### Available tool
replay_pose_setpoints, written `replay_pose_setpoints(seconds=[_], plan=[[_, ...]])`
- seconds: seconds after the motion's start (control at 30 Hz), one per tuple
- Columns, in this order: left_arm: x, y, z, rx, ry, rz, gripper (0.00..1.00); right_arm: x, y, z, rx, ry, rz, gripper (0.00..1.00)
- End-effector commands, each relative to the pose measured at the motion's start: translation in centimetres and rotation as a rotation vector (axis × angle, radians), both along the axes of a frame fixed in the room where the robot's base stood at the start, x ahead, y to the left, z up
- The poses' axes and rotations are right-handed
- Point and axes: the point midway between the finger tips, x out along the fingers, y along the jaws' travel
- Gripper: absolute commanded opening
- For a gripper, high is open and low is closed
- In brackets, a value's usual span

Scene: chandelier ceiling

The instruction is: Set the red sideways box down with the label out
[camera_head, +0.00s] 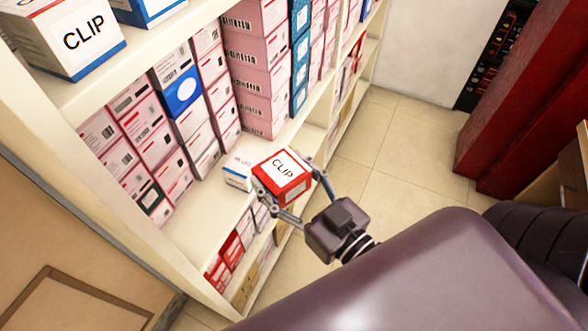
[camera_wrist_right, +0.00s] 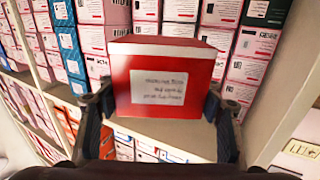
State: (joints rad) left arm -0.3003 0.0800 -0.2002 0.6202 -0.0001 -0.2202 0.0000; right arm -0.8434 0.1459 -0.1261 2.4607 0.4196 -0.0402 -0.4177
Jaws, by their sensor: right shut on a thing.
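The red box (camera_head: 284,176) is between the fingers of my right gripper (camera_head: 293,197) at the front edge of a shelf. In the head view its upward face carries a white label reading "CLIP". In the right wrist view the red box (camera_wrist_right: 163,85) shows a red face with a small white text label towards the camera. My right gripper (camera_wrist_right: 160,122) is shut on it from both sides. A white box (camera_head: 239,169) stands just left of it on the shelf. I cannot tell whether the red box touches the shelf. My left gripper is not in view.
Stacks of pink boxes (camera_head: 255,65) fill the shelf behind. A large "CLIP" box (camera_head: 72,38) sits on the upper shelf. Bare shelf surface (camera_head: 207,192) lies left of the white box. Tiled floor (camera_head: 400,140) is open at right, with a red cabinet (camera_head: 520,110) beyond.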

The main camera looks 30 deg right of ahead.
Motion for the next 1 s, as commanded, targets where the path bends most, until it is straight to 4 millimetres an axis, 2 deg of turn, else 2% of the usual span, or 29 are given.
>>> replay_pose_setpoints(seconds=[0.6,1.0], plan=[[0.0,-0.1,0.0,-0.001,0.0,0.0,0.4,2.8,6.0,1.9,-0.005,-0.006,0.387,0.34],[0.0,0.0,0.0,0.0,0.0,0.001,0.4,4.3,9.0,2.8,-0.004,-0.005,0.58,0.34]])
